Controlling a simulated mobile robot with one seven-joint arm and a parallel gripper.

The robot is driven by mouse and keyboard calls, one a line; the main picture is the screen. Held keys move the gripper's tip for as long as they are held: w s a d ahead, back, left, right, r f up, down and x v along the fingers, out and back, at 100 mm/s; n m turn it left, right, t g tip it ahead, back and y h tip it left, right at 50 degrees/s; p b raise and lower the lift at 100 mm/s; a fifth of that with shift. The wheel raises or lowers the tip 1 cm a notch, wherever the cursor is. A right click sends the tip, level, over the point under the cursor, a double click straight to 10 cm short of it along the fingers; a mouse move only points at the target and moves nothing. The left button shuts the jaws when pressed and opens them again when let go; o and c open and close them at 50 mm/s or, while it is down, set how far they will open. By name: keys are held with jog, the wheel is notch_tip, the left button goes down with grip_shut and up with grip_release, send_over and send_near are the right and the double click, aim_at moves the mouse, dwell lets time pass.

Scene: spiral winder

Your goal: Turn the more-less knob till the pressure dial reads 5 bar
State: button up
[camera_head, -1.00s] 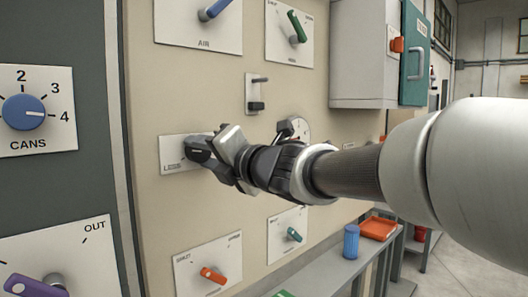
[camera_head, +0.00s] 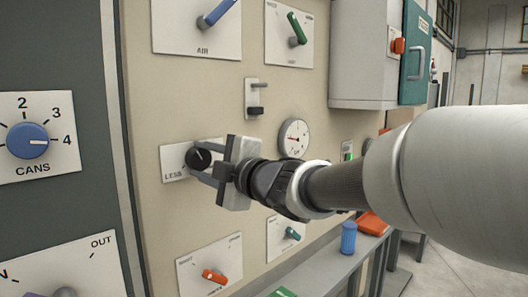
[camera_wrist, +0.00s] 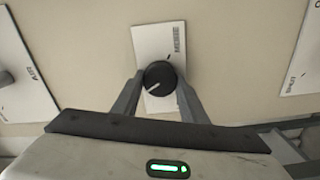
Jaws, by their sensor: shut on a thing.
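The more-less knob (camera_head: 198,158) is a round black knob with a white pointer line, on a white plate (camera_head: 174,163) marked LESS at its left end. In the wrist view the knob (camera_wrist: 159,75) sits between my two fingers, one on each side. My gripper (camera_head: 203,161) is shut on the knob, and its body covers the plate's right end in the head view. The pressure dial (camera_head: 294,138) is a round white gauge to the right of and above my gripper. Its needle points roughly left; the numbers are too small to read.
A small black switch (camera_head: 255,110) is above my gripper. A grey cabinet (camera_head: 361,55) juts out at upper right. A blue cup (camera_head: 348,238) stands on the shelf.

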jog(key=m+p, duration=0.4)
jog(key=m, duration=0.3)
jog(key=shift+r, duration=0.2)
jog(key=shift+w+f+m+p, duration=0.1)
jog(key=shift+m+p, duration=1.4)
jog(key=shift+m, duration=1)
jog(key=o, duration=1)
jog(key=shift+o, duration=0.2)
jog(key=shift+d, duration=0.1)
jog(key=v, duration=1.7)
jog(key=shift+d, duration=0.2)
